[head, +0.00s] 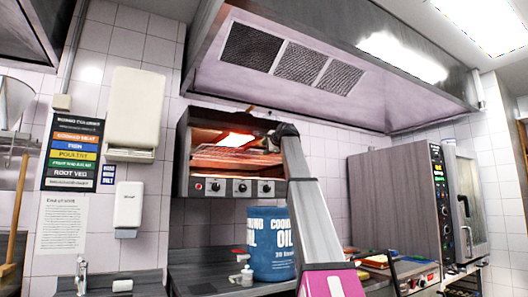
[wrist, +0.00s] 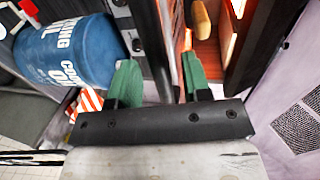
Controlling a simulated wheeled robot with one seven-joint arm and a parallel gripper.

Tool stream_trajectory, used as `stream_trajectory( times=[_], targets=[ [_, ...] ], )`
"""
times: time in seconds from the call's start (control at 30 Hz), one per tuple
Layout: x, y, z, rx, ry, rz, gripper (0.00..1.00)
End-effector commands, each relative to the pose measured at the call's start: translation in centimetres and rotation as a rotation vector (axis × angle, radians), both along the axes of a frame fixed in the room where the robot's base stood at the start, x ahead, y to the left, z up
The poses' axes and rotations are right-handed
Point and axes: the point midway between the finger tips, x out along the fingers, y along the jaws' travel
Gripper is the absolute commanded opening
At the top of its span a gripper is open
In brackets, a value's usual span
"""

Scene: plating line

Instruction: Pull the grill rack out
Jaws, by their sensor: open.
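The grill (head: 183,160) is a steel box on the wall with a glowing red-orange element inside. The grill rack (head: 225,155) shows as thin wires inside it, below the glow; its right end is hidden behind my arm. In the wrist view my gripper (wrist: 160,84) is open, its two green fingers apart, with a metal edge of the grill front between them. A tan handle (wrist: 201,18) lies beyond the right finger, beside the orange glow. I cannot tell whether either finger touches anything. In the head view the fingertips are hidden or too small to make out.
A blue cooking oil drum (head: 268,245) stands on the counter below the grill; it is close on the left in the wrist view (wrist: 70,50). An extractor hood (head: 330,75) hangs above. A steel oven (head: 395,195) stands to the right.

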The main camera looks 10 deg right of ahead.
Motion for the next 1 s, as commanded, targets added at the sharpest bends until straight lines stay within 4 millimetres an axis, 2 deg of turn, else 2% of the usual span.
stream_trajectory(
  times=[0.03, 0.2, 0.4, 1.0],
  targets=[
    [-1.2, -0.3, 0.1, -0.001, -0.001, -0.001, 0.44],
    [-4.2, -1.4, 0.7, -0.001, -0.001, -0.002, 0.44],
    [-6.6, -2.1, 1.4, 0.000, -0.001, 0.000, 0.44],
    [-6.9, -2.2, 1.4, -0.001, 0.001, 0.000, 0.44]
  ],
)
